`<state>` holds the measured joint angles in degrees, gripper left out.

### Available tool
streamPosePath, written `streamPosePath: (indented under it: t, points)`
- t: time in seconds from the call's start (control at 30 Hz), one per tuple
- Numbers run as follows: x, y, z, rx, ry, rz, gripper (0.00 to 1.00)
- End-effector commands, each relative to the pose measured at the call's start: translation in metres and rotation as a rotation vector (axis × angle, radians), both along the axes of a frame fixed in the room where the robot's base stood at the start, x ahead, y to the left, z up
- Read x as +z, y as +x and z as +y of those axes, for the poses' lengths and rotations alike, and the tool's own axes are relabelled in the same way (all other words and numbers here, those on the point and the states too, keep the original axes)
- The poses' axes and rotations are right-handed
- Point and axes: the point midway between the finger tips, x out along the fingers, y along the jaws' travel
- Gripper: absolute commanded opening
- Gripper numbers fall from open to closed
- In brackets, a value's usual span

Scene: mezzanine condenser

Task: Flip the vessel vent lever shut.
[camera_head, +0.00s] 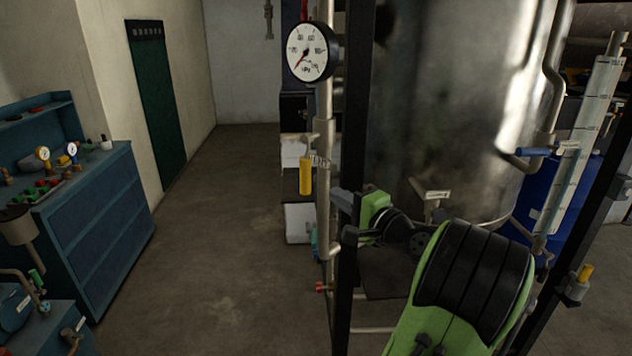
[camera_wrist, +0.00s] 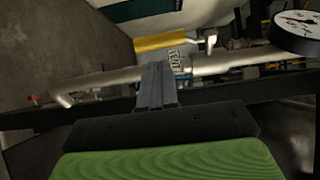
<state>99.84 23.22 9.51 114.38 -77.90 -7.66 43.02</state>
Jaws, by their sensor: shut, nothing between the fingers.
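A yellow lever (camera_head: 306,176) hangs straight down from a valve on the thin vertical pipe left of the black post. A small white tag (camera_head: 320,161) sits beside it; I cannot read its lettering surely. In the wrist view the yellow lever (camera_wrist: 163,42) lies across the picture just beyond the fingertips, with the tag (camera_wrist: 177,60) nearer. My gripper (camera_head: 342,197) is shut and empty, at the height of the lever's lower end and a little to its right, near the pipe and post. I see no clear contact with the lever.
A black post (camera_head: 345,285) stands close by my wrist. A round gauge (camera_head: 308,52) is above the lever. A large metal vessel (camera_head: 450,100) stands behind. A blue lever (camera_head: 534,152) and another yellow handle (camera_head: 585,272) are at right. The floor at left is open up to a blue cabinet (camera_head: 100,215).

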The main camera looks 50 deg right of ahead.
Motion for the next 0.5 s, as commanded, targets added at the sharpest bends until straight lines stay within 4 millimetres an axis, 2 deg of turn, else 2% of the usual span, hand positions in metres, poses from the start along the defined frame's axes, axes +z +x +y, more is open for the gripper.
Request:
streamPosePath:
  t: [0.1,0.3,0.5]
  points:
    - [0.001,0.026,-0.006,0.005,0.0,-0.001,0.0]
    - [0.001,0.064,-0.016,0.003,0.001,-0.001,0.0]
    - [0.0,0.08,-0.022,0.0,0.001,0.0,0.0]
